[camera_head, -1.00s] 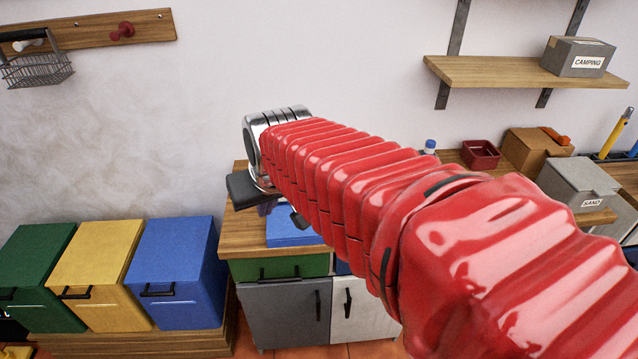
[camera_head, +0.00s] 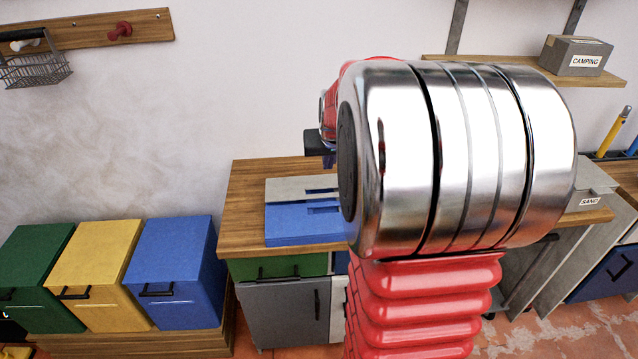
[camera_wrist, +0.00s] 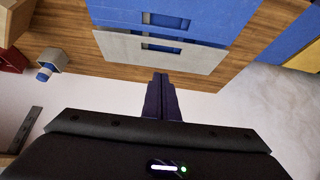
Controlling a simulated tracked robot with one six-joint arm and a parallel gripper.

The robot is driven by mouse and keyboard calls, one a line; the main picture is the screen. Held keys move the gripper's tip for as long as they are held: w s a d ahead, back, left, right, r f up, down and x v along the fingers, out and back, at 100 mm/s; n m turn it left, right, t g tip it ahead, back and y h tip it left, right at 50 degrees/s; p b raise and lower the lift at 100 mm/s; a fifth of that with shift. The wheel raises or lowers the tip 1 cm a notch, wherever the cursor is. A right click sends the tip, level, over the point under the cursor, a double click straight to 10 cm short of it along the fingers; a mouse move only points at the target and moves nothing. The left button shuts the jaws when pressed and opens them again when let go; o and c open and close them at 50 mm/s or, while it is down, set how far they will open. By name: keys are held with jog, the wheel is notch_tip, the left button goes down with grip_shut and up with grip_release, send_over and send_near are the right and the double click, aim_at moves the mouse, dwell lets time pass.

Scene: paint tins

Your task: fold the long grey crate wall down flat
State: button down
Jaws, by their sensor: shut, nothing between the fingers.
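The low crate stands on the wooden bench. Its blue part (camera_head: 300,228) shows a slotted panel lying folded down. The long grey wall (camera_head: 288,188), also slotted, is along its far side, towards the room wall. In the wrist view, the grey wall (camera_wrist: 122,48) lies between the blue panel (camera_wrist: 205,14) and my fingers; I cannot tell its exact angle. My gripper (camera_wrist: 160,78) is shut and empty, its tips close to the grey wall's far edge; contact is unclear. In the head view, my arm hides most of the gripper and the crate's right end.
The wooden bench top (camera_head: 246,200) is bare left of the crate. Green, yellow and blue bins (camera_head: 174,270) stand lower left. The room wall is close behind the bench. A shelf with a grey box (camera_head: 577,56) is at upper right. A small bottle (camera_wrist: 45,72) shows in the wrist view.

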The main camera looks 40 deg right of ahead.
jog(key=shift+f, duration=0.1)
send_near(325, 187)
jog(key=shift+w+a+f, duration=0.1)
jog(key=shift+a+f, duration=0.1)
jog(key=shift+f, duration=0.25)
jog(key=shift+w+a+f, duration=0.1)
jog(key=shift+a+f, duration=0.05)
jog(key=shift+f, duration=0.35)
jog(key=shift+s+a+f, duration=0.1)
jog(key=shift+f, duration=0.55)
jog(key=shift+f, duration=0.1)
